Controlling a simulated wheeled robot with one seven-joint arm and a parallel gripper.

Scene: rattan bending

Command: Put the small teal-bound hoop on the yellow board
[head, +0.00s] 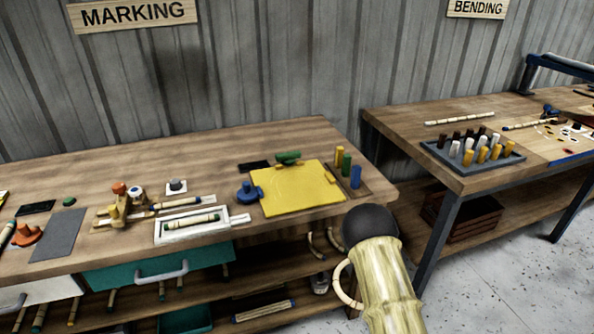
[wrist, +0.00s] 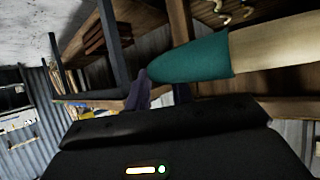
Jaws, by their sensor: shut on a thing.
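The yellow board (head: 290,190) lies flat on the marking bench, toward its right end. A pale curved rattan piece (head: 341,284), seemingly part of the small hoop, shows beside my arm in the head view, in front of the bench and to the right of and below the board. In the wrist view a teal binding (wrist: 190,59) on pale rattan is close to the camera, at the dark finger of my gripper (wrist: 140,92). My gripper is shut on this teal-bound hoop. My arm hides the gripper in the head view, and most of the hoop is out of sight.
Around the board are a blue clamp (head: 249,192), a green clamp (head: 288,157) and a holder with upright green, yellow and blue pegs (head: 346,165). A white tray (head: 163,238) lies to the left. A gap separates the bending bench (head: 400,140).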

